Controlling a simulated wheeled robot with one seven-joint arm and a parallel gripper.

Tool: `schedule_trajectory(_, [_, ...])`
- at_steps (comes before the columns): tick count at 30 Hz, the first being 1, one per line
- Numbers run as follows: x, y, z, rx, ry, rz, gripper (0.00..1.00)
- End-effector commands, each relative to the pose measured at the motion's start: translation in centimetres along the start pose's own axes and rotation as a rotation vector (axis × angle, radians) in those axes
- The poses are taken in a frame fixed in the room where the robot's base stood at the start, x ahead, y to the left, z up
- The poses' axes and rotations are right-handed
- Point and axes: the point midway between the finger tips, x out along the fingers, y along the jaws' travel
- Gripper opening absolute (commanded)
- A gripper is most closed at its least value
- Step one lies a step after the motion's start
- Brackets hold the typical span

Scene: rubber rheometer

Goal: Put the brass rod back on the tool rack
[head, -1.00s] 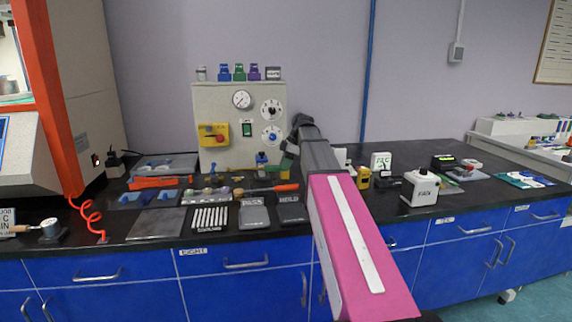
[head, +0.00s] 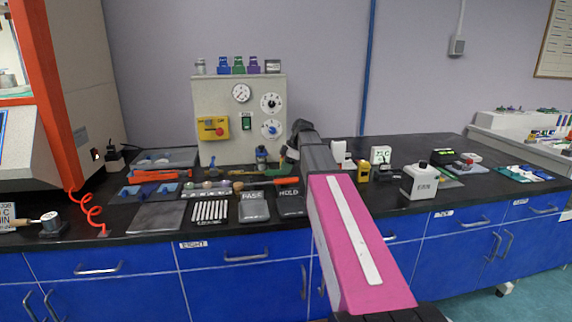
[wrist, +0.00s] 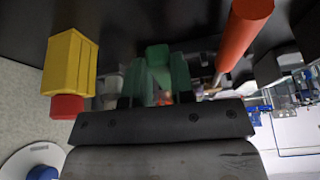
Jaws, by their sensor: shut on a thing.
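My gripper (wrist: 160,75) has green fingers and shows near the middle of the wrist view. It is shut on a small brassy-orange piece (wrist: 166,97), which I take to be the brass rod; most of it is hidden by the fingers. In the head view my gripper (head: 287,168) is low over the bench, right of the grey machine's front, partly behind my arm. A thin yellowish strip (head: 240,172) lies at the foot of the machine; I cannot tell whether it belongs to the tool rack. The rack is not clearly made out.
An orange handle (wrist: 243,40) is close to the fingers. Bare bench lies at back right.

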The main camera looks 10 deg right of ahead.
Motion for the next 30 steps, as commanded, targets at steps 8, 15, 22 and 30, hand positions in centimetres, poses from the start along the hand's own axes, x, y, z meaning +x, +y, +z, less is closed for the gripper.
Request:
schedule_trajectory(8, [0.36, -0.01, 0.14, 0.0, 0.0, 0.0, 0.0])
schedule_trajectory(15, [0.35, -0.01, 0.14, 0.0, 0.0, 0.0, 0.52])
schedule_trajectory(22, [0.35, -0.01, 0.15, 0.0, 0.0, 0.0, 0.79])
schedule_trajectory(30, [0.34, 0.0, 0.15, 0.0, 0.0, -0.001, 1.0])
